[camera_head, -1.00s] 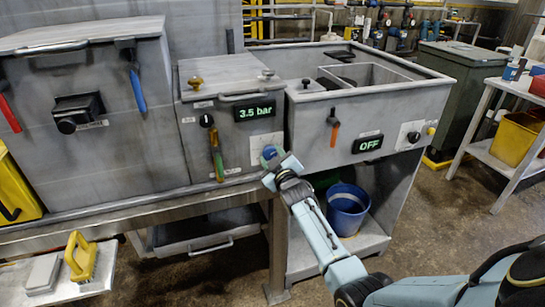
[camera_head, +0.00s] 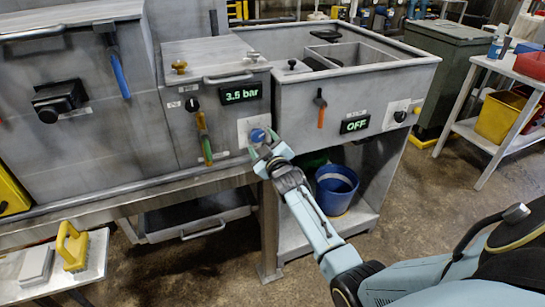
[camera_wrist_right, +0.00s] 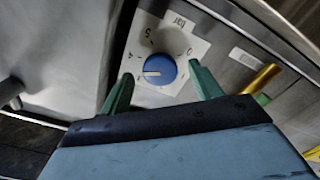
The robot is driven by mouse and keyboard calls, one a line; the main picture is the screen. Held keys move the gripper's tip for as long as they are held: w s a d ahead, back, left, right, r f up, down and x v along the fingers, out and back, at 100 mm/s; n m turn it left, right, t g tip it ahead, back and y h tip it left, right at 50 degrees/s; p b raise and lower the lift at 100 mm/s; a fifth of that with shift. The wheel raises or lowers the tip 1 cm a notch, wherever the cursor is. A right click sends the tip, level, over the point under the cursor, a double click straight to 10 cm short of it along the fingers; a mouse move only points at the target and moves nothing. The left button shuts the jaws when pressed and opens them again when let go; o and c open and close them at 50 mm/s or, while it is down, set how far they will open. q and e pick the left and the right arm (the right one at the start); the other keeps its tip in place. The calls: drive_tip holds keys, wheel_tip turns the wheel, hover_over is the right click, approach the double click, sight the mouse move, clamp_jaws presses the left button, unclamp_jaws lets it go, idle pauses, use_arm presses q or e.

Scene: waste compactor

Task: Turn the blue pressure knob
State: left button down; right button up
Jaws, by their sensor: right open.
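The blue pressure knob (camera_head: 257,135) sits on a white dial plate on the front of the middle grey unit, below the green display (camera_head: 244,93) reading 3.5 bar. In the right wrist view the knob (camera_wrist_right: 160,69) is round, with a pale pointer mark and a numbered scale around it. My right gripper (camera_head: 262,146) is at the knob in the head view. In the wrist view its two green fingers (camera_wrist_right: 158,88) are apart, one on each side below the knob, with nothing between them. Contact with the knob is not visible. My left gripper is not in view.
A green-and-yellow handled lever (camera_head: 204,137) hangs left of the knob. A sink unit with an OFF display (camera_head: 355,126) stands to the right. A blue bucket (camera_head: 336,189) sits on the shelf below. A rail runs under the panel.

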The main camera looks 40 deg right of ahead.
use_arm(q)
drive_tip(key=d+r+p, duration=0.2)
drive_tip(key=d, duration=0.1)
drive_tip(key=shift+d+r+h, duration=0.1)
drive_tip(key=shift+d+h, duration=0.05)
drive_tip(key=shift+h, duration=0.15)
use_arm(e)
drive_tip(key=v, duration=1.1)
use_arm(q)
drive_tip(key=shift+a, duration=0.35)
use_arm(e)
drive_tip(key=shift+a, duration=0.1)
